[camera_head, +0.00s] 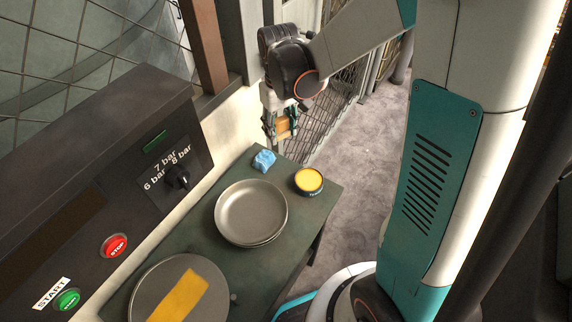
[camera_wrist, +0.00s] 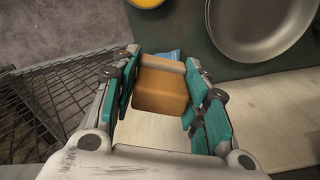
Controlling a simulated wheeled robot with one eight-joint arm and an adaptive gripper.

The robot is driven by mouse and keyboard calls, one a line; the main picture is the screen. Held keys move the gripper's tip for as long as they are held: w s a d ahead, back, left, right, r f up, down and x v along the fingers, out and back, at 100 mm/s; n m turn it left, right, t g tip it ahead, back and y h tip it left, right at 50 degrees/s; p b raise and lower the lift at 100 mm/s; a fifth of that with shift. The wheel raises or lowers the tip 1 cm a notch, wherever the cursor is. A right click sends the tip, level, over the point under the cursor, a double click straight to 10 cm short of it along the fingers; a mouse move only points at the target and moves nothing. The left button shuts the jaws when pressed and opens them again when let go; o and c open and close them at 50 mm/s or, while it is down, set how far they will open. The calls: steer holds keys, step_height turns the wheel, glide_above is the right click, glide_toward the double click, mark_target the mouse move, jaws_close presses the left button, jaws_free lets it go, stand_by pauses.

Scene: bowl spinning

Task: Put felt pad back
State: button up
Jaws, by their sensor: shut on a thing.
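My gripper (camera_head: 281,126) is shut on an orange-tan block, the felt pad (camera_head: 284,124), above the far end of the green table. In the wrist view, the fingers of my gripper (camera_wrist: 163,84) grip the felt pad (camera_wrist: 160,92) from both sides. A paler band runs along its far edge. The pad is held clear of the blue cloth (camera_head: 264,160), which partly shows behind it in the wrist view (camera_wrist: 170,54). An open round tin with yellow contents (camera_head: 309,180) stands on the table right of the cloth.
The green table (camera_head: 318,212) also bears stacked metal bowls (camera_head: 250,210) and a round grey disc (camera_head: 150,285) with a yellow strip (camera_head: 182,296). A dark control panel (camera_head: 110,185) stands at left. A wire mesh fence (camera_head: 325,118) rises beyond the table; carpeted floor is clear at right.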

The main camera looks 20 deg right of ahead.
mark_target(283, 171)
steer(key=shift+s+d+r+n, duration=0.1)
steer(key=shift+d+r+n, duration=0.1)
steer(key=shift+r, duration=0.4)
steer(key=shift+d+r+n, duration=0.1)
steer(key=shift+d+r, duration=0.05)
steer(key=shift+r, duration=0.45)
step_height(283, 171, down, 20)
steer(key=b, duration=0.6)
steer(key=shift+r, duration=0.25)
steer(key=shift+f, duration=0.2)
steer(key=o, duration=1)
steer(key=shift+r, duration=0.1)
